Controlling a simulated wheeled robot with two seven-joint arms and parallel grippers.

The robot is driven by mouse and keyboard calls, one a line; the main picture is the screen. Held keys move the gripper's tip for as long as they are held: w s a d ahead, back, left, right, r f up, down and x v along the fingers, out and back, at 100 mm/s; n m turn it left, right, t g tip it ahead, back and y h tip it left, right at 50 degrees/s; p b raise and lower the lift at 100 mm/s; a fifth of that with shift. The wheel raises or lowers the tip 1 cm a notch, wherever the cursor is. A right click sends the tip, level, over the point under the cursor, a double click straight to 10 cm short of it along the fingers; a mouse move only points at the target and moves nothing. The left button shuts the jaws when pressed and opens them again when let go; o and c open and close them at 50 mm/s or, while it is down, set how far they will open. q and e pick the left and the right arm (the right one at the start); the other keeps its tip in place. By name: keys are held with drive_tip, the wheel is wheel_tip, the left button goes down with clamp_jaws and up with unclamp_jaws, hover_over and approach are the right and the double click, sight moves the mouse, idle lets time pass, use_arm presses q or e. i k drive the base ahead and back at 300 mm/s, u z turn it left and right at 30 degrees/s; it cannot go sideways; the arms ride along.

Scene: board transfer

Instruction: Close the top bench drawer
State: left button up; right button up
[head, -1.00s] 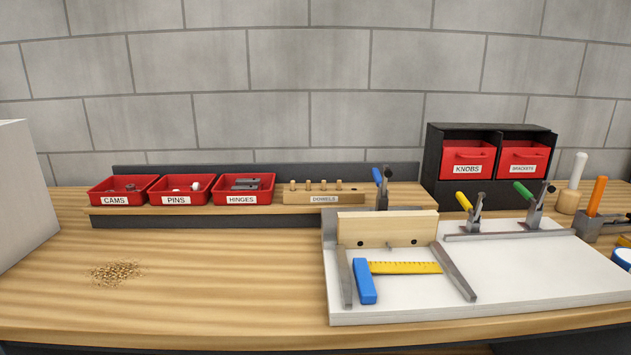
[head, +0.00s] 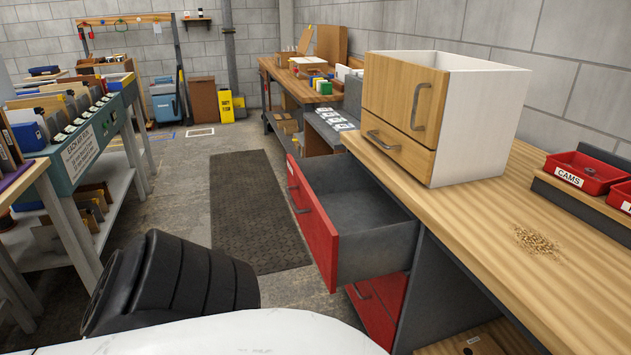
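The top bench drawer (head: 313,223) is pulled well out from under the wooden bench top (head: 492,228). It has a red front with a grey handle and grey sides, and its inside looks empty. Below it a second red drawer front (head: 381,305) sits in the bench and looks shut. Neither of my grippers shows in the head view. A black ribbed part and a white surface at the bottom look like my own body, left of and below the drawer.
A wooden cabinet (head: 404,108) with white sides stands on the bench above the drawer. Wood shavings (head: 537,241) and a red CAMS bin (head: 583,174) are to its right. A dark floor mat (head: 255,212) lies in the aisle.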

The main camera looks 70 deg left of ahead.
sight(354, 231)
drive_tip(key=u, duration=2.4)
drive_tip(key=i, duration=0.75)
drive_tip(key=z, duration=0.55)
